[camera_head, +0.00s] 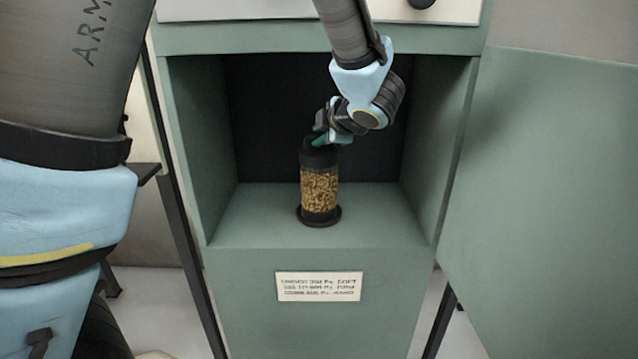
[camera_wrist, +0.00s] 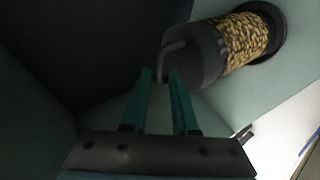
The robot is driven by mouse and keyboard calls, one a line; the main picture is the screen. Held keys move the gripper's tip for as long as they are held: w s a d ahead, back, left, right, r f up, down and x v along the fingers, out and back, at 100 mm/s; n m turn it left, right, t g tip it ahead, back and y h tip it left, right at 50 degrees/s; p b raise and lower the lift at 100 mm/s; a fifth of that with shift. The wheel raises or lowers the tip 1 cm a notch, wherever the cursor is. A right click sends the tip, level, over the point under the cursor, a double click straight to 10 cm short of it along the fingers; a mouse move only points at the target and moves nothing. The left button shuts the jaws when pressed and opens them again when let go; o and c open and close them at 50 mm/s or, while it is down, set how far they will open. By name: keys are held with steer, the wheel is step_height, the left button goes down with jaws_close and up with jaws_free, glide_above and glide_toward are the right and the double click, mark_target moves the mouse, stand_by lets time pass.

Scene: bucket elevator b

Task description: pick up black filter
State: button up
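The filter (camera_head: 319,187) stands upright in the green cabinet's recess. It has a clear body full of yellow-brown pellets, a black cap and a black round base. It also shows in the wrist view (camera_wrist: 242,38), its black cap towards my fingers. A dark bent handle (camera_wrist: 173,48) sticks out from the cap. My gripper (camera_head: 318,141) is at the top of the filter; in the wrist view my gripper's green fingers (camera_wrist: 160,72) stand apart, with the handle's end between their tips. A narrow gap shows between the fingers, and I see no firm closure on the handle.
An open door panel (camera_head: 545,190) is at the right. A label plate (camera_head: 319,286) is below.

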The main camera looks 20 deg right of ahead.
steer(key=shift+w+f, duration=0.15)
steer(key=shift+w, duration=0.05)
jaws_close()
stand_by(1.3)
